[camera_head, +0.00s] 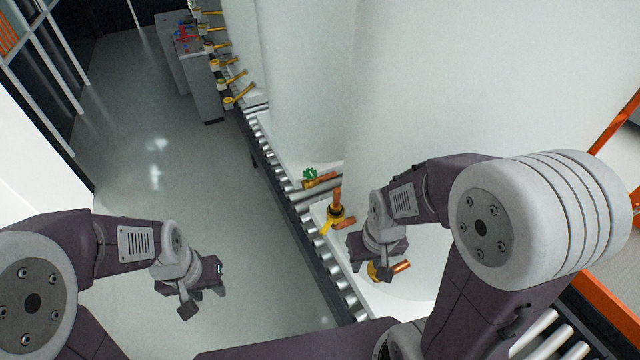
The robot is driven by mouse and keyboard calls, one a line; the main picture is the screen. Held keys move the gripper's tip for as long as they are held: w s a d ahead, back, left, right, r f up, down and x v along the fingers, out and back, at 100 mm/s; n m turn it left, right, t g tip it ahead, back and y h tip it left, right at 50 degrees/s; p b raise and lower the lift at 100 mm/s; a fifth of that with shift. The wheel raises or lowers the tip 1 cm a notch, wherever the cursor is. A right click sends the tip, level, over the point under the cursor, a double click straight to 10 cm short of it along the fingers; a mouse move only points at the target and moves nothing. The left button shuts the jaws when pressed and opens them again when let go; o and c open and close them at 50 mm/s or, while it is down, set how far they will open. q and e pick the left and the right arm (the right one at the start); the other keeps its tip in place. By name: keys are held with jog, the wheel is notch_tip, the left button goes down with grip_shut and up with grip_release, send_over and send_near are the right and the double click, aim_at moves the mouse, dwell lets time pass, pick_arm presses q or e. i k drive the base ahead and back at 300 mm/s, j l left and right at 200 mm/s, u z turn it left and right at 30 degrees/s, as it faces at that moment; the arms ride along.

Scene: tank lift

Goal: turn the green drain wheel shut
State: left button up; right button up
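The small green drain wheel (310,174) sits on a brass fitting at the foot of the large white tank (420,80), just beyond the roller conveyor (290,190). My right gripper (368,262) is below and to the right of the wheel, near brass and copper pipe fittings (336,208), and apart from the wheel. Its fingers are partly hidden, so its opening is unclear. My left gripper (203,297) hangs over the open floor at the left, far from the wheel. I cannot make out whether its fingers are apart.
Another brass fitting with a copper stub (390,270) is close by my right gripper. Several yellow-handled valves (238,92) line the far conveyor, near a grey cabinet (195,70). The grey floor (160,150) at left is clear. An orange rail (600,310) is at lower right.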

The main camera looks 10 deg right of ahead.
aim_at(311, 173)
jog(key=i+j, duration=0.2)
jog(key=j, duration=0.15)
jog(key=i+j+z, duration=0.1)
jog(key=j, duration=0.25)
jog(key=i+j+z, duration=0.1)
jog(key=j, duration=0.25)
jog(key=i+j, duration=0.25)
jog(key=j, duration=0.15)
